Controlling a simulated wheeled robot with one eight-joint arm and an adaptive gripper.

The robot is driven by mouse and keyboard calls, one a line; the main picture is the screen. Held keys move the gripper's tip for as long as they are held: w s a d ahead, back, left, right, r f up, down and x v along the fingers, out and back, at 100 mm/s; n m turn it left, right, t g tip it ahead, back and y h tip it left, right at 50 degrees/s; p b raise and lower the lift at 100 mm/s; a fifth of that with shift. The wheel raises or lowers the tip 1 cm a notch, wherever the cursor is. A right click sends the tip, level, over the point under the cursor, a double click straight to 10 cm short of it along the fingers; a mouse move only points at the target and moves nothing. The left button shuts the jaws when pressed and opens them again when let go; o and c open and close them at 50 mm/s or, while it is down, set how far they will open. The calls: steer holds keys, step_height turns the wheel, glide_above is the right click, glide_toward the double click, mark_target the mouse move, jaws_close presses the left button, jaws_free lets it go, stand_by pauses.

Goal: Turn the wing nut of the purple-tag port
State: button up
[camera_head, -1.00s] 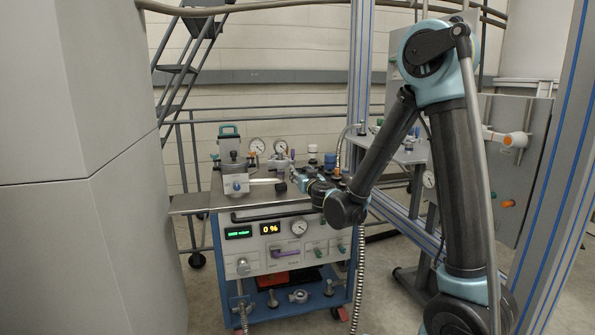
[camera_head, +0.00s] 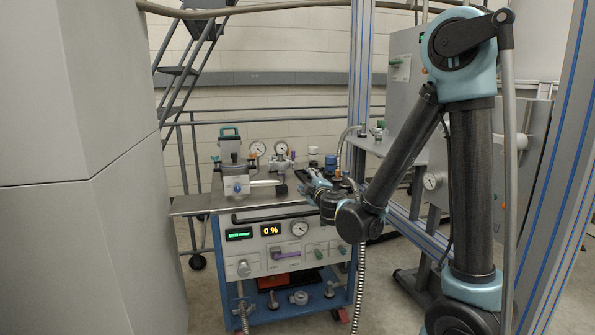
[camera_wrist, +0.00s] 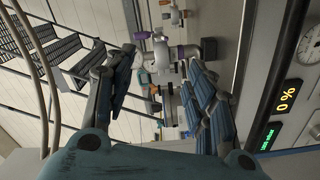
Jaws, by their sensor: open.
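In the head view my gripper (camera_head: 308,183) is over the right part of the cart's top, and its fingers are too small there to read. In the wrist view my gripper (camera_wrist: 158,68) is open, with its two ribbed blue-grey fingers apart and nothing held between them. A small purple part (camera_wrist: 142,35) shows beyond the fingertips, beside grey metal pipe fittings (camera_wrist: 162,52). I cannot make out a wing nut shape there. In the head view a small purple part (camera_head: 292,155) shows at the back of the cart's top, behind my gripper.
The blue-framed cart (camera_head: 215,262) carries gauges, coloured knobs, a green-handled vessel (camera_head: 230,147) and a front panel with a purple lever (camera_head: 285,252). A large grey cabinet (camera_head: 90,130) stands left. A metal frame post (camera_head: 360,70) rises behind my arm.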

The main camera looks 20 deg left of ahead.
mark_target(294, 165)
steer(key=x, duration=1.7)
steer(key=shift+s, duration=0.1)
steer(key=c, duration=1.1)
steer(key=shift+o, duration=0.2)
